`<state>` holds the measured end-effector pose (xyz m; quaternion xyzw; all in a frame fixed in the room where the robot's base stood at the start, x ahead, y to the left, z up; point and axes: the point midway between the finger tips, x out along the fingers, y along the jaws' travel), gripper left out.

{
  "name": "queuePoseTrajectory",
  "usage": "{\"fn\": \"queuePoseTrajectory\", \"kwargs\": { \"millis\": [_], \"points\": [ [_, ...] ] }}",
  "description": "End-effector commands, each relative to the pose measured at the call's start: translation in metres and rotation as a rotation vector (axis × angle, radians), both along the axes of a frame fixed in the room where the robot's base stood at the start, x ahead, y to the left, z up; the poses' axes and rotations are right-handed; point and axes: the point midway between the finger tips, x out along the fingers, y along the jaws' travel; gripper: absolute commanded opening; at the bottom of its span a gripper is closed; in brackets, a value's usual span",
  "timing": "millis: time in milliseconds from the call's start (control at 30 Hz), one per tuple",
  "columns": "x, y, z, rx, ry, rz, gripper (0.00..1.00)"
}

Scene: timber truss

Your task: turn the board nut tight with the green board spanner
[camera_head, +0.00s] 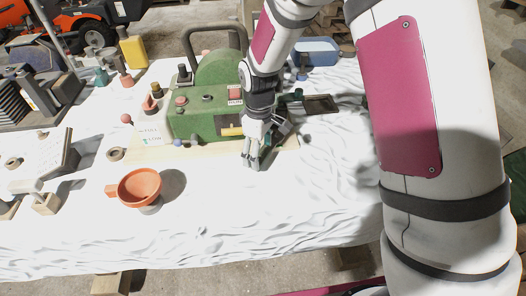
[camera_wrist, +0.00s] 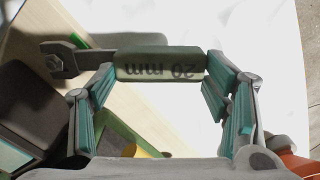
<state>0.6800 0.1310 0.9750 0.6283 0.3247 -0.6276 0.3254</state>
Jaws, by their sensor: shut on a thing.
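My gripper (camera_head: 256,155) is low over the front edge of the pale wooden board (camera_head: 288,143), just in front of the green machine. In the wrist view my gripper (camera_wrist: 158,76) is shut on the spanner (camera_wrist: 160,64), one finger at each end of its dark green grip marked "20 mm". The spanner's grey open jaw (camera_wrist: 72,62) points left, over the board (camera_wrist: 112,20). A small grey nut (camera_wrist: 53,63) shows at the jaw's mouth. I cannot tell how fully the jaw sits around it. In the head view my gripper hides the spanner and nut.
The green machine (camera_head: 215,118) stands right behind my gripper. An orange funnel (camera_head: 140,187) is at the front left, with a wooden block (camera_head: 45,203) farther left. A dark tray (camera_head: 320,104) and blue basin (camera_head: 312,52) lie behind. The white cloth in front is clear.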

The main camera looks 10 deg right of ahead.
Motion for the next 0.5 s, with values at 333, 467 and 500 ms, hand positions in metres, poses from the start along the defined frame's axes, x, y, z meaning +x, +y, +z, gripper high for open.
{"fn": "queuePoseTrajectory", "kwargs": {
  "millis": [333, 467, 500],
  "points": [
    [0.0013, 0.0008, 0.0003, -0.001, -0.001, -0.016, 0.08],
    [0.0024, 0.0021, 0.0001, -0.001, -0.001, -0.026, 0.08],
    [0.0028, 0.0026, 0.0001, -0.001, -0.001, -0.031, 0.08]
  ]
}}
